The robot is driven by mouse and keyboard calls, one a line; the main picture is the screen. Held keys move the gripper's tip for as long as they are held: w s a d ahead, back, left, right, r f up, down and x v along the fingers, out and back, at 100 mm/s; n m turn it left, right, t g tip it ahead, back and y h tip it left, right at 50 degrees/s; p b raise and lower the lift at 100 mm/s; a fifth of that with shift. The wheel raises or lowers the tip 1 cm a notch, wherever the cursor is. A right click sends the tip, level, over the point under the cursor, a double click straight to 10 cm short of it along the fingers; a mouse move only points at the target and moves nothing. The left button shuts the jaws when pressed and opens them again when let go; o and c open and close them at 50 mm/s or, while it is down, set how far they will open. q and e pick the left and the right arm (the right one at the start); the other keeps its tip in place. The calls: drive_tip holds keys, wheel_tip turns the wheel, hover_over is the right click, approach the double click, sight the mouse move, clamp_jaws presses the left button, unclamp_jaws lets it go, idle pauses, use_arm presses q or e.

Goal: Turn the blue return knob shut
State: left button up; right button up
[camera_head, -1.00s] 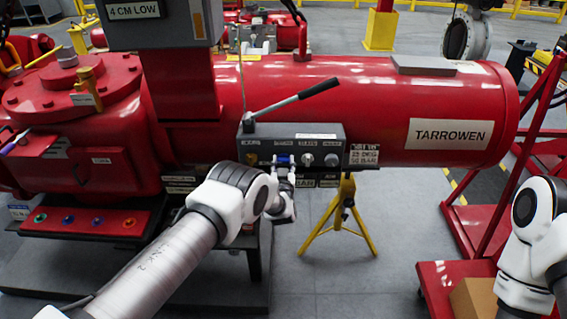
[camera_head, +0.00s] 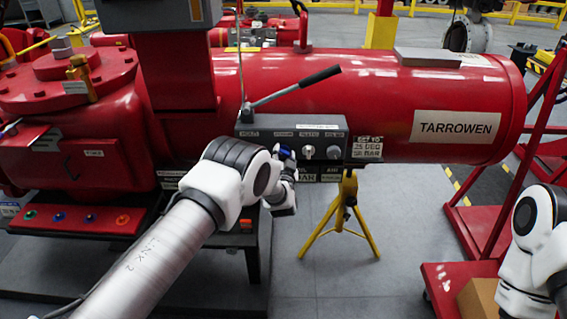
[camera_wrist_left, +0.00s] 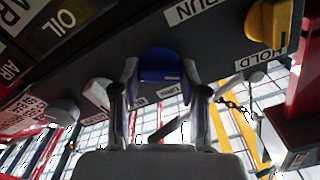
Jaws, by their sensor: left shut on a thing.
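The marking under the knob is partly covered by the fingers. My right arm shows at the right edge; its gripper is out of view.
Two pale knobs (camera_head: 308,152) (camera_head: 333,152) sit right of the blue one. A yellow knob (camera_wrist_left: 268,22) is by the HOLD label in the wrist view. A grey lever (camera_head: 295,91) rises above the panel. A yellow stand (camera_head: 346,205) is below.

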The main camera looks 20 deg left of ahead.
use_arm(q)
drive_tip(key=m+b, duration=0.2)
drive_tip(key=shift+f+m+b, duration=0.3)
drive_tip(key=shift+m, duration=0.1)
drive_tip(key=m+b, duration=0.2)
drive_tip(key=m, duration=0.1)
drive_tip(key=shift+m+b, duration=0.3)
drive_tip(key=shift+b, duration=0.1)
drive_tip(key=m+b, duration=0.1)
drive_tip(key=m, duration=0.1)
drive_tip(key=shift+d+m, duration=0.1)
drive_tip(key=shift+m, duration=0.2)
drive_tip(key=shift+r+m+b, duration=0.1)
drive_tip(key=shift+m+b, duration=0.6)
drive_tip(key=shift+m, duration=0.4)
drive_tip(key=o, duration=1.1)
drive_tip(key=shift+o, duration=0.2)
